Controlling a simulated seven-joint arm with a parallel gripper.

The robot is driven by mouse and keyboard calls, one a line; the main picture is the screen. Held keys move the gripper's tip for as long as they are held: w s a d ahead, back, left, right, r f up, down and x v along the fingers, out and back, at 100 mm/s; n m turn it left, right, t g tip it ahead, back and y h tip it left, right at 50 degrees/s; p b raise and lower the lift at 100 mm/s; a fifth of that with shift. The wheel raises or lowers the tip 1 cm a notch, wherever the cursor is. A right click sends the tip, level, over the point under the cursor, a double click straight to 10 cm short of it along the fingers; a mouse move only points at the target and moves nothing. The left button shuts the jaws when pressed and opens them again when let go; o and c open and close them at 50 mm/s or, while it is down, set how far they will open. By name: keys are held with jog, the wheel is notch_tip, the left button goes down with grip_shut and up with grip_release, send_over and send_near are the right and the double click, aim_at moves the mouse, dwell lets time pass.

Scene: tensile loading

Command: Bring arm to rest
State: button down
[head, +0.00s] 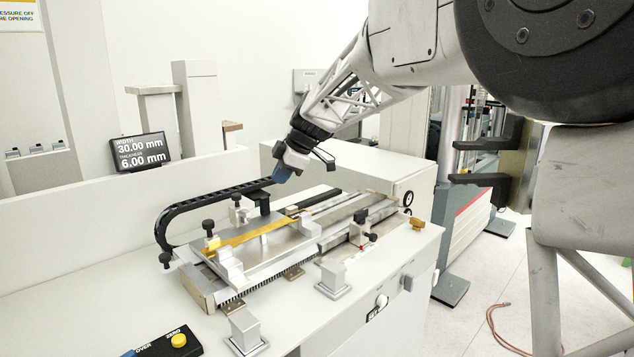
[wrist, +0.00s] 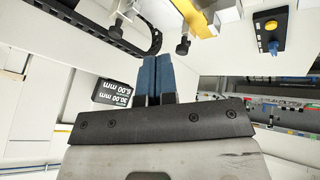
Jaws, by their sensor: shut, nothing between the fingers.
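My gripper (head: 283,174) hangs from my arm above the back of the bench machine in the head view. Its blue fingers are together with nothing between them, and they also show at the centre of the wrist view (wrist: 157,62). Below and in front of it is the metal machine bed (head: 285,240) with a yellow strip (head: 247,238) lying along it. The gripper appears apart from the machine, though its exact height above it is hard to tell.
A black cable chain (head: 205,200) curves behind the bed. A display (head: 142,151) reading 30.00 mm and 6.00 mm stands at the back left. Grey posts (head: 334,275) stand along the front. A black box with a yellow button (head: 179,340) sits at the front left.

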jog(key=s+d+f+m+h, duration=0.1)
jog(key=s+d+m, duration=0.4)
jog(key=s+d, duration=0.45)
jog(key=s+d+f+m+h, duration=0.15)
jog(key=s+d+m, duration=0.45)
jog(key=s, duration=0.6)
jog(key=s+d+f+m+h, duration=0.1)
jog(key=s+d+f+m, duration=0.2)
jog(key=s, duration=0.5)
jog(key=s+d+f+m+h, duration=0.1)
jog(key=s+d+f+m, duration=0.3)
jog(key=s, duration=0.5)
jog(key=s+d+f+m+h, duration=0.1)
jog(key=s+d+f+m, duration=0.2)
jog(key=s+d, duration=0.3)
jog(key=shift+s+f+t, duration=0.2)
jog(key=shift+s+t, duration=0.1)
jog(key=shift+s, duration=0.95)
